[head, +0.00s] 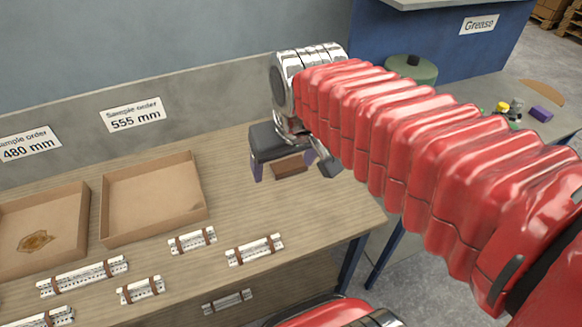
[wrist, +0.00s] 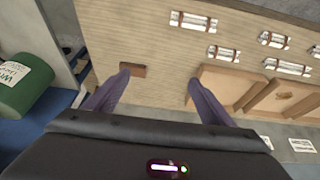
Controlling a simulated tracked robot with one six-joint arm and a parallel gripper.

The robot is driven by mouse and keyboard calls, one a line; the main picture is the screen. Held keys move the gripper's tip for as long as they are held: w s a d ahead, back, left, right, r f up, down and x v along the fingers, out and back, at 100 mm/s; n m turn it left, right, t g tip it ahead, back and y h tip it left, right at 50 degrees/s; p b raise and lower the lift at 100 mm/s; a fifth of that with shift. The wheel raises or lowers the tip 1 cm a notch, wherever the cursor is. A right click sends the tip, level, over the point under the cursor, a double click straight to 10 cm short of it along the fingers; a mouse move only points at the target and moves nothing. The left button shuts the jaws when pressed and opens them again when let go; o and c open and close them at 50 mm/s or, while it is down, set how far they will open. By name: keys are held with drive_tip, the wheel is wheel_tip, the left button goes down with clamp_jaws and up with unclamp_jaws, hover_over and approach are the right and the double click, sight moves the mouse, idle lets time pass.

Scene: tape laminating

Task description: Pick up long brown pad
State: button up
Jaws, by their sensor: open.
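A long brown pad (head: 288,168) lies flat on the wooden table near its right end. It also shows in the wrist view (wrist: 133,68), beside the left fingertip, which covers a little of its lower edge. My gripper (head: 284,166) is over this end of the table, with its two purple fingers spread apart. In the wrist view my gripper (wrist: 159,78) is open and empty, and the pad is near the left finger rather than centred between the fingers. The height of the fingertips above the pad is hard to tell.
Two open cardboard trays (head: 152,234) stand at the left; one has a brown stain. Several white ruled bars with brown bands (head: 255,249) lie on the table. A green canister (head: 412,70) stands at the right back. The table around the pad is clear.

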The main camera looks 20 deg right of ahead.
drive_tip(key=o, duration=0.6)
drive_tip(key=shift+g, duration=0.6)
drive_tip(key=w, duration=0.2)
drive_tip(key=w+d, duration=0.1)
drive_tip(key=w, duration=0.1)
drive_tip(key=w+d, duration=0.1)
drive_tip(key=w, duration=0.2)
drive_tip(key=shift+d+f, duration=0.1)
drive_tip(key=shift+f, duration=0.2)
drive_tip(key=shift+c, duration=0.2)
drive_tip(key=g, duration=0.3)
hover_over(289, 164)
wheel_tip(289, 164, down, 14)
drive_tip(key=shift+s+r, duration=0.1)
drive_tip(key=shift+f, duration=4.3)
drive_tip(key=shift+f, duration=2.6)
